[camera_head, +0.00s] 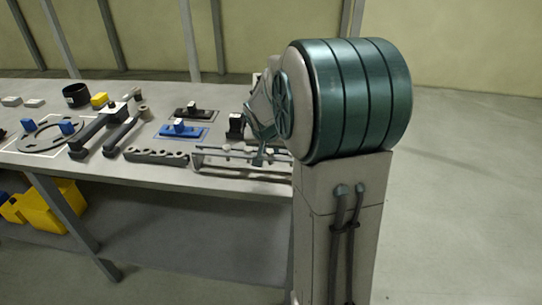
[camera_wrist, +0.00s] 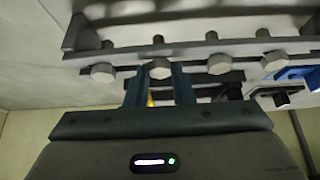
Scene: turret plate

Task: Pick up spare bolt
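A rack (camera_head: 240,172) stands at the front edge of the table, near its right end, with several bolts in a row. In the wrist view, the rack (camera_wrist: 200,52) runs across the top, and the pale hex heads of its bolts face me. My gripper (camera_wrist: 160,72) has its two dark fingers either side of one bolt head (camera_wrist: 160,68), second from the left. The fingertips look very close to its sides; I cannot tell whether they touch it. That bolt is still in line with the others. In the head view my gripper (camera_head: 258,157) is at the rack, partly hidden by my arm.
Left of the rack lies a dark block with holes (camera_head: 157,155). Further left are dark bar-shaped tools (camera_head: 100,130) and a ring plate (camera_head: 50,135) with blue blocks. Blue (camera_head: 182,130) and black fixtures lie behind the rack. Yellow bins (camera_head: 45,207) are under the table.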

